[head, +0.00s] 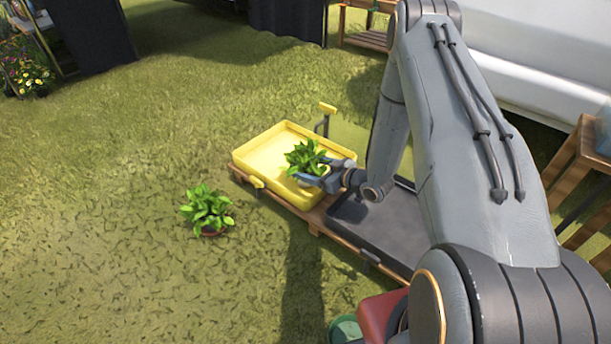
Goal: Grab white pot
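A leafy green plant (305,156) is over the yellow tray, toward its right side. Its pot is mostly hidden by leaves and my gripper; a small pale patch shows under the leaves, and I cannot make out the pot's colour for sure. My gripper (322,174) reaches in from the right at the base of this plant, its fingers on either side of the pot. I cannot tell whether they touch it. Another leafy plant in a reddish-brown pot (211,231) stands upright on the grass to the left.
The yellow tray (262,150) sits on a low wooden cart (290,207), beside a dark tray (397,232). A red object (380,312) and a green round container (346,329) are near the bottom. A wooden table (578,165) stands at right. Grass at left is open.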

